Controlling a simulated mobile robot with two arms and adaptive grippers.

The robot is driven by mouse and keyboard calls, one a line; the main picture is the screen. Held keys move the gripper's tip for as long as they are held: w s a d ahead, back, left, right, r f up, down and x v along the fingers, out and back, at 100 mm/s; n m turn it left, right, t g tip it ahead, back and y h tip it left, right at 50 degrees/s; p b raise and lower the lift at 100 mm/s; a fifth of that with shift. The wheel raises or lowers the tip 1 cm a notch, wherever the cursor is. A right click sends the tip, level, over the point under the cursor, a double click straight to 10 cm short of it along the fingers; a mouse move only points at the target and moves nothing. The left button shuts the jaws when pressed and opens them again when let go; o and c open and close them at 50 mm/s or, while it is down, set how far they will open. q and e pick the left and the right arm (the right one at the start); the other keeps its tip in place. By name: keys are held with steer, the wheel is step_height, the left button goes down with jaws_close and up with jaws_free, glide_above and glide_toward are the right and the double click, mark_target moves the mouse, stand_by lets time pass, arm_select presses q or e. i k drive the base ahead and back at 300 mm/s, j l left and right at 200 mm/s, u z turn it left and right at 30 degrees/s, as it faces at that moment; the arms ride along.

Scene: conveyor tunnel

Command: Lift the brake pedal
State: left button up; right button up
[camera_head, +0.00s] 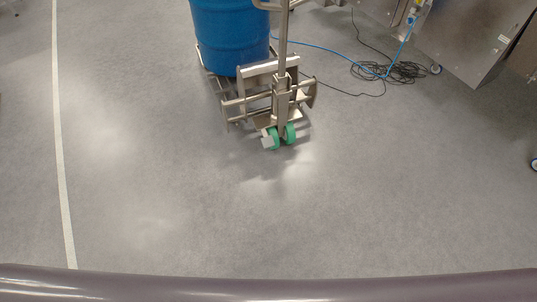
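A metal pallet truck (283,92) with an upright handle stands on the floor in the upper middle of the head view. It has two green wheels (290,133) at its near end. A small pale pedal-like plate (267,142) sits low beside the green wheels; I cannot tell for certain that it is the brake pedal. A blue drum (231,36) stands on the truck's far part, its top cut off by the picture edge. Neither of my grippers shows in the view.
Metal machine housings (475,38) stand at the upper right, with castors under them. Black cables (400,72) lie coiled on the floor, and a blue cable (330,50) runs to the truck's side. The near grey floor (250,220) is clear. A white line (62,150) runs along the left.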

mark_target(267, 142)
steer(key=i+j+z, duration=0.4)
steer(key=i+j, duration=0.35)
steer(key=j, duration=0.1)
